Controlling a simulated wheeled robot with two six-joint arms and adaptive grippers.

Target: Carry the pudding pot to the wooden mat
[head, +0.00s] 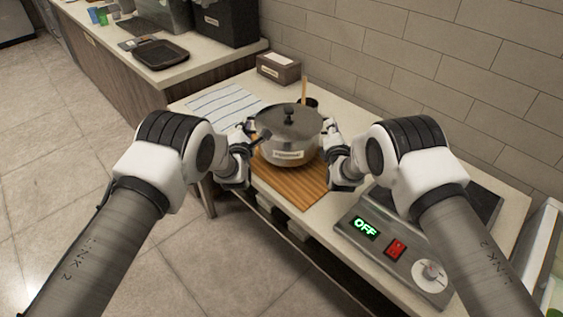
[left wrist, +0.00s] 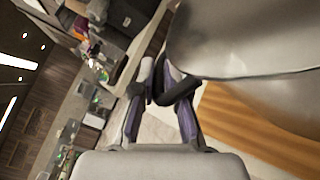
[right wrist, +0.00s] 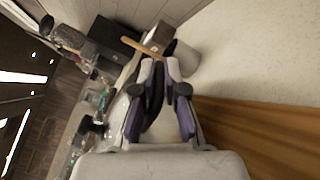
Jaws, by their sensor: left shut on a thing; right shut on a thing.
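The pudding pot (head: 287,141) is a round metal pot with a lid, a dark knob and a white label on its front. It is upright over the back part of the wooden mat (head: 292,187); I cannot tell whether its base touches the mat. My left gripper (head: 246,145) is shut on the handle at the pot's left side; the pot's wall (left wrist: 245,40) fills the upper right of the left wrist view. My right gripper (head: 331,145) is shut at the pot's right side, on a dark handle largely hidden by the fingers.
A cooker (head: 395,243) reading OFF, with a red switch and a knob, stands right of the mat. Behind the pot are a labelled box (head: 278,69) and a dark cup with a wooden stick (head: 304,88). A striped cloth (head: 222,105) lies at the left.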

